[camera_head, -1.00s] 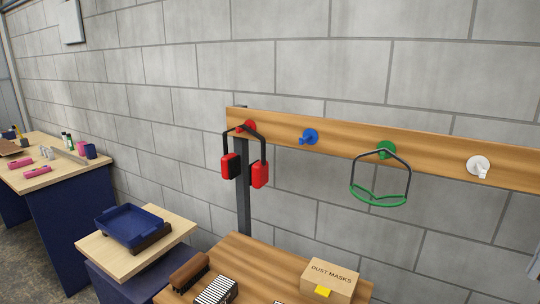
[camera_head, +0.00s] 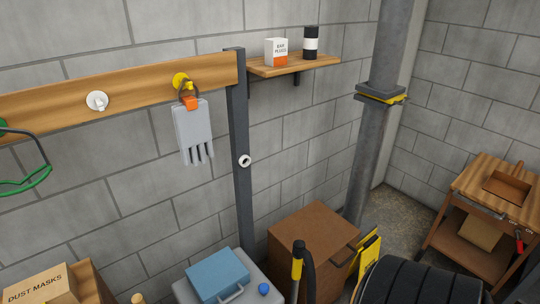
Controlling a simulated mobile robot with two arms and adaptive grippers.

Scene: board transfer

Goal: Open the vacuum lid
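No thing in view can be told for certain as the vacuum. The lower part of the grey body is cut off by the picture edge. Neither of my grippers is in view.
A brown box (camera_head: 310,236) stands against the wall behind a yellow-and-black upright handle (camera_head: 297,265). A black ribbed rounded object (camera_head: 420,284) fills the bottom right. A grey column (camera_head: 368,150) and wooden workbench (camera_head: 495,195) stand beyond. A dust mask box (camera_head: 40,286) is bottom left.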

